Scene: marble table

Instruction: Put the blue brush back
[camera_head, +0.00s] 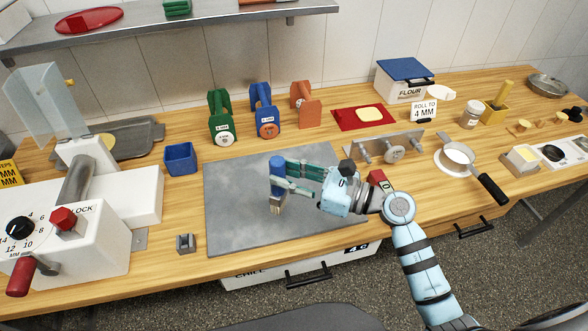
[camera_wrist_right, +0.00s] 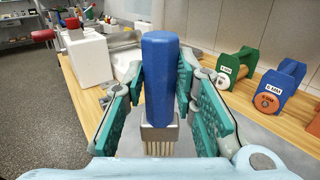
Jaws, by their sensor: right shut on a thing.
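The blue brush (camera_head: 277,166) is held upright in my right gripper (camera_head: 282,179), with its pale bristles pointing down over the grey slab. In the right wrist view the blue handle (camera_wrist_right: 160,80) stands between the teal fingers of the right gripper (camera_wrist_right: 160,100), with the metal collar and bristles below. Whether the bristles touch the slab is hard to tell. An open blue square holder (camera_head: 181,159) stands on the wooden table, left of the slab's back corner, apart from the brush. My left gripper is not in view.
The grey slab (camera_head: 235,225) is clear apart from the brush. A white machine with a red-handled lever (camera_head: 45,270) stands at left. Green (camera_head: 221,122), blue (camera_head: 265,115) and orange (camera_head: 305,108) stands line the back. A small grey block (camera_head: 186,244) sits by the slab's front left.

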